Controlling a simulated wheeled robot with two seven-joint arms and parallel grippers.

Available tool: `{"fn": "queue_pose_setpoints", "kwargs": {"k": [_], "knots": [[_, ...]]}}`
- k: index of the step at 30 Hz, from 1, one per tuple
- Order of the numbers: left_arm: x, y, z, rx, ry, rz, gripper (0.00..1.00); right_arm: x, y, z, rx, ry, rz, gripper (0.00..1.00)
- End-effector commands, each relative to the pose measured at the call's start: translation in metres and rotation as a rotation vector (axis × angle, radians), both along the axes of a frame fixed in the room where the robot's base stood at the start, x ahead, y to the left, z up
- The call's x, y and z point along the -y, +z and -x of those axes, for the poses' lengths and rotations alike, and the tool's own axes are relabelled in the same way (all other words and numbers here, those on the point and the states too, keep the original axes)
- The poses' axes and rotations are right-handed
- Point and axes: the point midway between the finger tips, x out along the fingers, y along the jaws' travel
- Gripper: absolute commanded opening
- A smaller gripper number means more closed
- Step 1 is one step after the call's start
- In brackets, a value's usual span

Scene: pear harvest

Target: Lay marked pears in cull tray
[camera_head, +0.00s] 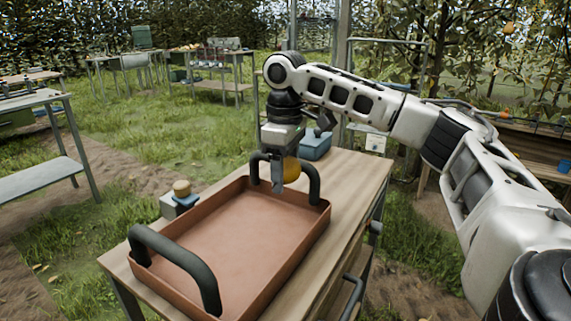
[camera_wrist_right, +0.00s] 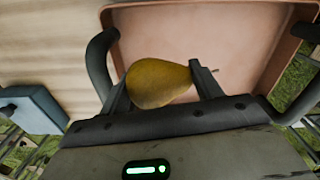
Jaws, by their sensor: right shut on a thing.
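A yellow-brown pear (camera_wrist_right: 160,83) is held between the fingers of my right gripper (camera_wrist_right: 163,85), and its stem points right in the wrist view. In the head view my right gripper (camera_head: 284,178) hangs over the far end of the tray, close to the far handle, with the pear (camera_head: 291,169) partly hidden behind its finger. The cull tray (camera_head: 225,235) is a reddish-brown tray with two black arched handles, and its visible floor is empty. No mark on the pear can be made out. My left gripper is not in view.
The tray stands on a wooden table (camera_head: 350,180). A blue box (camera_head: 315,145) stands on the table beyond the tray. A small object with a round tan top (camera_head: 182,188) is left of the tray. Other tables stand on grass behind.

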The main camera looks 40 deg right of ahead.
Motion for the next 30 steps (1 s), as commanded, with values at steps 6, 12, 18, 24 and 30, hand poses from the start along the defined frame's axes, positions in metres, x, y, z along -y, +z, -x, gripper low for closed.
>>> {"fn": "queue_pose_setpoints", "kwargs": {"k": [6, 12, 18, 24, 30], "knots": [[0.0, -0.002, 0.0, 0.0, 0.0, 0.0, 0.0, 0.0, -0.012, 0.0, 0.0, 0.0, 0.0, 0.39], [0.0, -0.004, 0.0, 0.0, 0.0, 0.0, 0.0, 0.0, -0.021, 0.0, 0.0, 0.0, -0.001, 0.39], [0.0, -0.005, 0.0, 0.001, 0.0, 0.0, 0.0, 0.0, -0.031, 0.0, 0.001, 0.0, 0.0, 0.39], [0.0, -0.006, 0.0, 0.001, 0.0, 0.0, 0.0, 0.0, -0.041, 0.0, 0.0, 0.0, 0.0, 0.39], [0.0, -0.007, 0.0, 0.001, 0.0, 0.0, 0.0, 0.0, -0.051, 0.0, 0.0, 0.0, -0.001, 0.39]]}}
